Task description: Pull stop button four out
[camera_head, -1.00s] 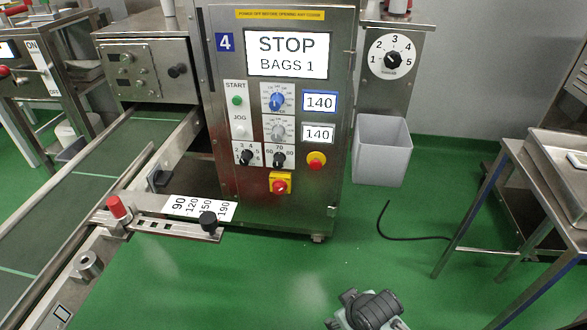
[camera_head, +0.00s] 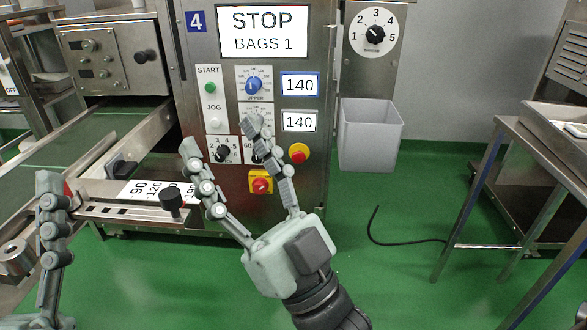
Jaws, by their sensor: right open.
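The stop button (camera_head: 299,153), a red round head on a yellow ring, sits at the right of the panel of machine 4 (camera_head: 315,190). It is partly covered on its left by a finger of my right gripper. My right gripper (camera_head: 222,138) is open and empty, fingers spread wide in front of the panel, its tips left of the stop button. I cannot tell whether it touches the panel. My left gripper (camera_head: 50,190) shows only in part at the left edge, and I cannot tell how far its jaws are apart.
Below the stop button is a red switch on a yellow plate (camera_head: 261,185). The panel also has a blue dial (camera_head: 254,85) and a green start button (camera_head: 210,87).

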